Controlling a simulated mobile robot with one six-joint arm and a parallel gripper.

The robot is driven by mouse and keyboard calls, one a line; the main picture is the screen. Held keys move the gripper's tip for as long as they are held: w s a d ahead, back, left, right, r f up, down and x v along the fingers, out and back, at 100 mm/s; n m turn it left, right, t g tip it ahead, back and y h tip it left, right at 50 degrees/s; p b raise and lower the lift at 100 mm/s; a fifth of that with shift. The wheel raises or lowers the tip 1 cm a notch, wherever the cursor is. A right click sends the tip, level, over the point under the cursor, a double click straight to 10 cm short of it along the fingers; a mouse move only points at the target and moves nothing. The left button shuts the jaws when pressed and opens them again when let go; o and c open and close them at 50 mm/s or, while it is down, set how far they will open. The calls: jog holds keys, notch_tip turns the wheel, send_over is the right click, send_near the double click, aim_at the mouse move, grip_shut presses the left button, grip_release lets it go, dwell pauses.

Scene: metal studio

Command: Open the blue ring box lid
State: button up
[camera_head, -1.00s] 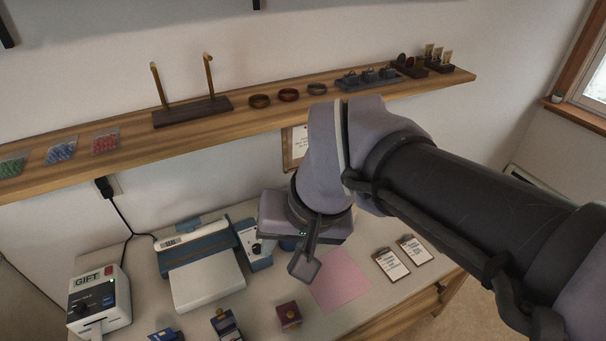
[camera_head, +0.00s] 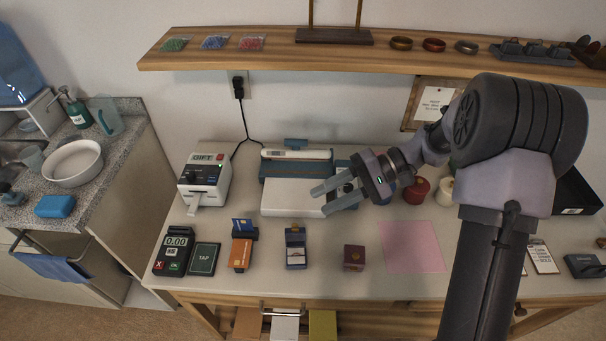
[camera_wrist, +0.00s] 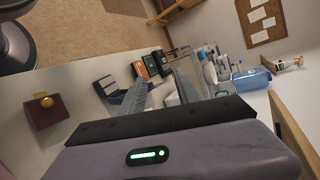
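A small blue box (camera_head: 296,256) stands on the white worktop in the head view, left of a maroon box. A dark upright part shows at its back, so its lid looks raised, but it is too small to tell how far. In the wrist view the blue box (camera_wrist: 107,87) shows left of my fingers. My gripper (camera_head: 325,201) is open and empty, above the worktop behind and right of the blue box, pointing left. Its fingers (camera_wrist: 160,84) are spread in the wrist view, apart from the box.
A maroon box with a gold knob (camera_head: 354,258) stands right of the blue box. A card stand (camera_head: 242,252) and payment terminal (camera_head: 174,250) stand to the left. A blue-white machine (camera_head: 290,199) is behind. A pink sheet (camera_head: 412,246) lies at right. A wooden shelf (camera_head: 220,59) overhangs the back.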

jog(key=w+d+f+t+y, duration=0.2)
jog(key=w+f+y, duration=0.3)
jog(key=f, duration=0.5)
jog(key=m+b, duration=0.1)
jog(key=b, duration=0.2)
send_near(295, 233)
jog(key=w+f, duration=0.2)
jog(key=w, duration=0.1)
jog(key=shift+a, duration=0.1)
jog(key=a, duration=0.3)
jog(key=a+b, duration=0.1)
jog(key=a, duration=0.2)
jog(key=shift+s+a+f, duration=0.15)
jog(key=shift+a+f, duration=0.05)
jog(key=shift+a, duration=0.6)
